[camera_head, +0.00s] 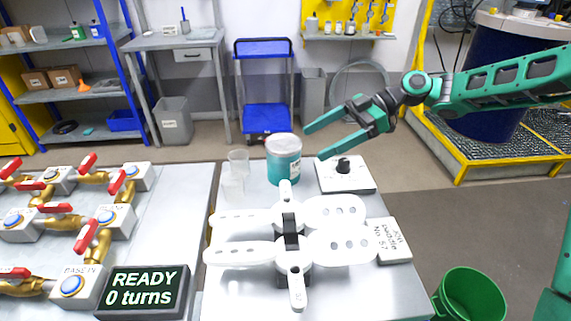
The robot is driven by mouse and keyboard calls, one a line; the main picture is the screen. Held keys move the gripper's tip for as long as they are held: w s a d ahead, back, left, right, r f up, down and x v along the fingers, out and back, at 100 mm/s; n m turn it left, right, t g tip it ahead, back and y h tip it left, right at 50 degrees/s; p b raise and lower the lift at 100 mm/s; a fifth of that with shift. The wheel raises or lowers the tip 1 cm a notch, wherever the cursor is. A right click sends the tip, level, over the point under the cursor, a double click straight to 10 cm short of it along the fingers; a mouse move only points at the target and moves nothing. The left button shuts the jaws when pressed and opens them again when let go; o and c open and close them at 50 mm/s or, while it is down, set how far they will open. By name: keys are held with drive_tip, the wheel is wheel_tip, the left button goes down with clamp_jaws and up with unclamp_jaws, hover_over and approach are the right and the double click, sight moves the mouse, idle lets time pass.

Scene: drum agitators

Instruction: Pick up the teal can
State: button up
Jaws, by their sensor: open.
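The teal can (284,167) stands upright on the grey table, near its back edge, with a pale grey lid and a small label low on its front. My gripper (313,143) comes in from the right, its fingers pointing left toward the can. The gripper is open and empty. Its fingertips appear just right of the can; I cannot tell how far they are from it in depth.
Clear cups (238,162) stand just left of the can. A white plate with a black knob (344,172) lies to the right. White paddle agitators (290,235) fill the table's middle. Valves with red handles (88,238) and a READY display (143,291) stand left. A green bucket (470,296) is at lower right.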

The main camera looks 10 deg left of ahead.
sight(268, 162)
drive_tip(key=shift+w+r+n+y, duration=0.1)
drive_tip(key=shift+w+n+y, duration=0.1)
drive_tip(key=shift+n+y, duration=0.15)
drive_tip(key=shift+s+a, duration=0.1)
drive_tip(key=shift+a, duration=0.15)
drive_tip(key=x, duration=1)
drive_tip(key=c, duration=1.5)
drive_tip(key=shift+o, duration=0.2)
